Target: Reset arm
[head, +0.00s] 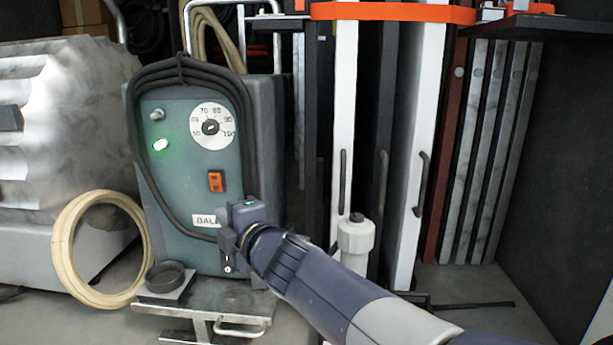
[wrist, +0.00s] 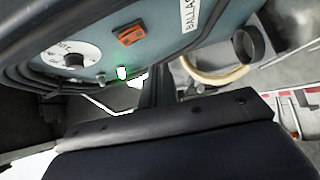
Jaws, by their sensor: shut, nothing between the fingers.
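My gripper (head: 228,258) is at the end of my arm, in front of the lower right part of a teal ballast unit (head: 180,220). The fingers are small and dark in the head view; they are shut and hold nothing. I cannot tell whether they touch the unit. The unit has a white dial (head: 211,127), an orange switch (head: 216,181) and a lit green lamp (head: 160,145). In the wrist view, the unit's face is tilted, with the switch (wrist: 131,35) and dial (wrist: 70,56) at the upper left. A dark part of mine fills the bottom there.
A black round cup (head: 166,275) and a metal step (head: 215,310) are below the unit. A cream hose coil (head: 72,250) leans at the left. A white capped cylinder (head: 355,240) stands beside my arm. Tall panels (head: 490,150) stand behind at the right.

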